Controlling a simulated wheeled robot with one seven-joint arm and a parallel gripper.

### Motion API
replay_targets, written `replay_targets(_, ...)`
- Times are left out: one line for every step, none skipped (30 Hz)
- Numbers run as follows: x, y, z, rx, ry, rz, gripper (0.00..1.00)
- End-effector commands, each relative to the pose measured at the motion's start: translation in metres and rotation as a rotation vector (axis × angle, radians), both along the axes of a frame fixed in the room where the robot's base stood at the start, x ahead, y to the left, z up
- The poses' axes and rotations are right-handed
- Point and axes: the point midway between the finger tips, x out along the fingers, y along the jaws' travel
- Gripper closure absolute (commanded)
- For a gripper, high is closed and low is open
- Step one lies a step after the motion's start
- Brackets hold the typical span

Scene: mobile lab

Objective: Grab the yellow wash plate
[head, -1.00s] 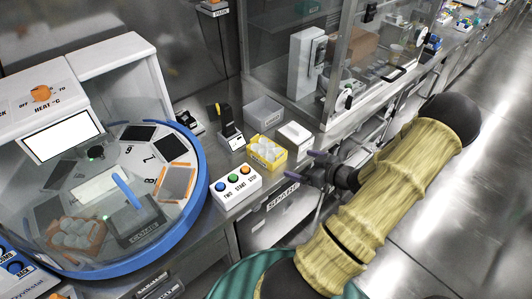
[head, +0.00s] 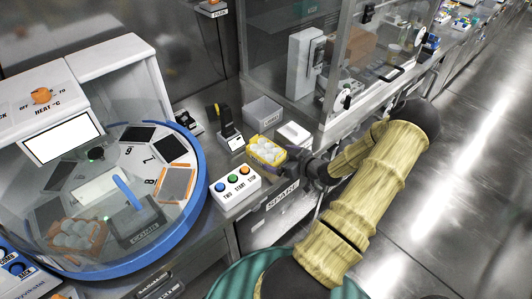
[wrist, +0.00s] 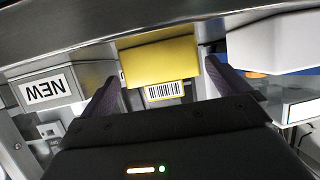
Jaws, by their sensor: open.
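The yellow wash plate (head: 266,150) is a small yellow tray holding several white rounded pieces. It sits on the metal bench in the head view. In the wrist view its yellow side (wrist: 160,60) and a barcode label face me. My gripper (wrist: 161,70) is open, with one dark finger toward each side of the plate. In the head view my gripper (head: 290,164) is low at the plate's right side, and its fingertips are hard to make out. I cannot tell whether the fingers touch the plate.
A white button box (head: 235,188) stands left of the plate, close by. A small white box (head: 294,133) and a grey bin (head: 263,111) are just behind it. A blue-rimmed round machine (head: 205,190) fills the left. The floor (head: 460,190) at right is clear.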

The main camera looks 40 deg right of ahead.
Motion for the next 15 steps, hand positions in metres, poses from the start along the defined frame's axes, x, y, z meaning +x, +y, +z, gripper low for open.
replay_targets(0.004,0.002,-0.002,0.003,-0.001,0.001,0.00)
replay_targets(0.007,0.003,-0.003,0.005,0.000,0.001,0.00)
replay_targets(0.012,0.005,-0.005,0.004,0.000,0.002,0.00)
replay_targets(0.015,0.005,-0.007,0.004,-0.001,0.001,0.00)
replay_targets(0.019,0.006,-0.009,0.005,-0.001,0.000,0.00)
replay_targets(0.024,0.008,-0.012,0.005,-0.001,0.001,0.00)
replay_targets(0.029,0.009,-0.014,0.003,0.000,0.002,0.00)
replay_targets(0.033,0.009,-0.016,0.003,-0.001,0.001,0.00)
replay_targets(0.036,0.010,-0.017,0.002,-0.001,0.001,0.00)
replay_targets(0.038,0.010,-0.019,0.002,-0.001,0.000,0.00)
replay_targets(0.040,0.010,-0.020,0.002,-0.001,0.000,0.00)
replay_targets(0.042,0.010,-0.020,0.002,-0.001,-0.001,0.00)
replay_targets(0.042,0.010,-0.021,0.002,-0.001,-0.001,0.00)
replay_targets(0.042,0.010,-0.021,0.002,0.000,-0.001,0.00)
replay_targets(0.042,0.010,-0.021,0.002,0.000,-0.001,0.00)
